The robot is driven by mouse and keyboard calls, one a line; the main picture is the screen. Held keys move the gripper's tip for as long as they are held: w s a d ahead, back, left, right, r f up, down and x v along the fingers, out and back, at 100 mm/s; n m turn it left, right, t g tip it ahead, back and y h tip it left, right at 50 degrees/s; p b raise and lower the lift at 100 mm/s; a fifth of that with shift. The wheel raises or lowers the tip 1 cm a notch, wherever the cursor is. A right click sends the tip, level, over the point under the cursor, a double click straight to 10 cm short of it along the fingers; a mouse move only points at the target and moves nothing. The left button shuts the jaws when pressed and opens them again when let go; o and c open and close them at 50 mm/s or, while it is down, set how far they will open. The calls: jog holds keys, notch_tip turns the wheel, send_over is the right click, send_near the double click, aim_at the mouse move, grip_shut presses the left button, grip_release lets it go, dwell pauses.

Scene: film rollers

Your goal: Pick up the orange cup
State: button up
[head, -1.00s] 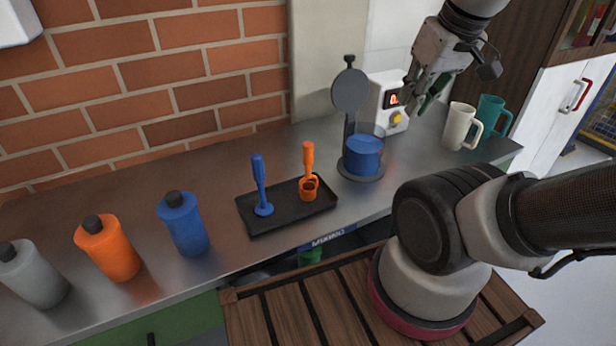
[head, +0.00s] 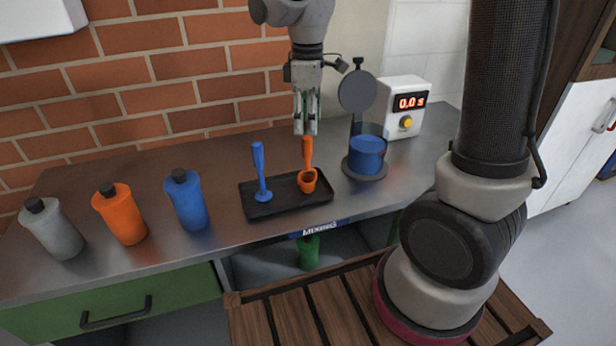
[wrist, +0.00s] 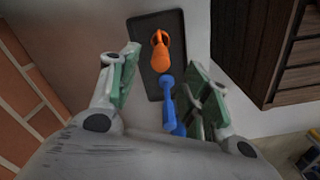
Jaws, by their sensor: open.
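The orange cup (head: 307,181) has an upright orange handle and stands on the right part of a black tray (head: 262,211). In the wrist view the orange cup (wrist: 160,50) shows end-on, beyond my fingertips. My gripper (head: 306,130) is open and empty, pointing down above the cup, its fingertips near the top of the handle. In the wrist view my gripper (wrist: 162,72) has its fingers spread on both sides of the tray. I cannot tell whether a finger touches the handle.
A blue long-handled tool (head: 260,175) stands on the tray left of the cup. A lidded blue pot (head: 366,158) and a white device with a display (head: 404,107) stand to the right. Bottles, including an orange one (head: 119,215), stand left. A brick wall (head: 150,95) is behind.

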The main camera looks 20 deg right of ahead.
aim_at(308, 137)
notch_tip(308, 137, down, 8)
jog(key=shift+r, duration=0.25)
grip_shut()
